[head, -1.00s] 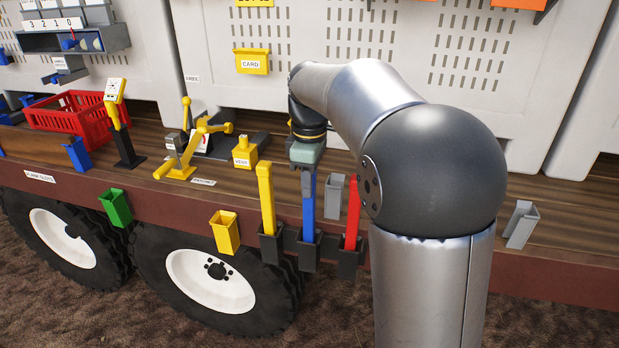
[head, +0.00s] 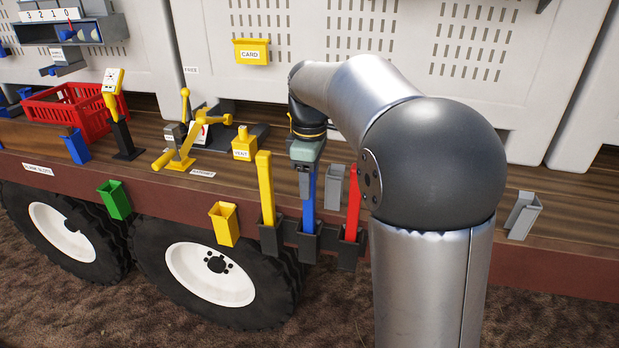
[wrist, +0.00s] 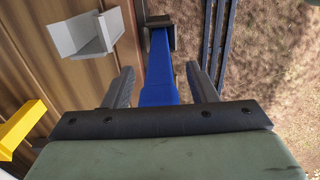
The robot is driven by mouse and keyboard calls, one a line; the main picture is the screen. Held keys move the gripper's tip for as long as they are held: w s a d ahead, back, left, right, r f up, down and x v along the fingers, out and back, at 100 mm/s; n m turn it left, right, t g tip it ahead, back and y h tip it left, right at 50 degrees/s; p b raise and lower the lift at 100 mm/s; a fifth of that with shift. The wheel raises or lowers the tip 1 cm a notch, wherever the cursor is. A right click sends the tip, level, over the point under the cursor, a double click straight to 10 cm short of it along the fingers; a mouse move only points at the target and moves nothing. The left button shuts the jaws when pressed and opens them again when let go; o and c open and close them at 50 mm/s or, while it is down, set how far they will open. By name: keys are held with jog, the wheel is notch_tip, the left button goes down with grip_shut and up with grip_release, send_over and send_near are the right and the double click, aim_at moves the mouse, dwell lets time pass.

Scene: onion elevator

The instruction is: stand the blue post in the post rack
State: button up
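The blue post (head: 309,203) stands upright in the middle socket of the dark post rack (head: 271,240), between a yellow post (head: 265,188) and a red post (head: 352,203). In the wrist view, the blue post (wrist: 159,70) runs down from my gripper to the dark socket (wrist: 160,20). My gripper (head: 305,180) is over its upper end. In the wrist view, the two fingers of my gripper (wrist: 160,72) stand on either side of the post, with a visible gap at each side. The post's top is hidden under my gripper.
A grey holder (head: 335,187) is just right of the blue post, behind the rack. A yellow holder (head: 225,224) and a green holder (head: 114,200) hang on the front edge. A yellow vent block (head: 243,146) and a yellow-handled lever (head: 184,150) stand left on the deck.

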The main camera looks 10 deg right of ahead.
notch_tip(320, 180, up, 17)
jog(key=p, duration=0.1)
jog(key=s+f+m, duration=1.2)
jog(key=s+f, duration=1.4)
jog(key=f, duration=0.1)
jog(key=shift+s+t, duration=0.3)
jog(key=shift+s, duration=0.1)
